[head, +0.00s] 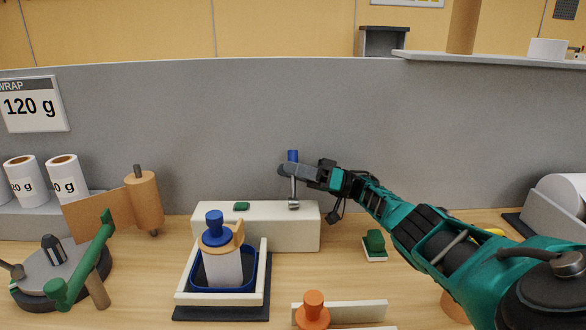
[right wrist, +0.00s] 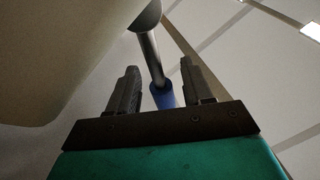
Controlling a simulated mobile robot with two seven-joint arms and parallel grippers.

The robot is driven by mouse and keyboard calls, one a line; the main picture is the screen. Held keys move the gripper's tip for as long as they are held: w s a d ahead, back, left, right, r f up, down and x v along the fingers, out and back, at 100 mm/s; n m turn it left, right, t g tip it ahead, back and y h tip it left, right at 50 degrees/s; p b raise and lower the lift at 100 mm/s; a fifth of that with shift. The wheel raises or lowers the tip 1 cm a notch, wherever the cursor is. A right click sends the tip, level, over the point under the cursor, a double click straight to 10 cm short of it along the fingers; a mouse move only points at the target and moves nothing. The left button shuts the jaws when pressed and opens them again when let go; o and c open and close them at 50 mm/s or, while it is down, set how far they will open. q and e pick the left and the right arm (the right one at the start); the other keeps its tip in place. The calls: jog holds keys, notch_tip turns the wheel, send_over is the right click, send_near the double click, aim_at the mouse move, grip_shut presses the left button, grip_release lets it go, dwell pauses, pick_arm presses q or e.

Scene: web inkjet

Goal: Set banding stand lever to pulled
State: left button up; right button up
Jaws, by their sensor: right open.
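The white stand (head: 255,228) sits at the back of the table against the grey panel, with a lever on its right part. The lever's metal rod (head: 294,190) stands about upright and its blue grip (head: 292,155) points up. My right gripper (head: 286,170) is at the lever's upper part, just below the top of the blue grip. In the right wrist view my right gripper (right wrist: 158,75) is open, with the rod (right wrist: 150,55) and blue grip (right wrist: 163,97) showing between its fingers. Contact cannot be told. My left gripper is not in view.
A green button (head: 241,206) lies on the stand's top. A tray (head: 264,280) with a blue-capped bottle (head: 222,262) stands in front. A round base with a green handle (head: 85,262) is at left. A green-topped block (head: 375,244) sits under my right arm. A shelf (head: 490,58) is above right.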

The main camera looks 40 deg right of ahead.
jog(key=c, duration=0.3)
grip_shut()
dwell(0.4)
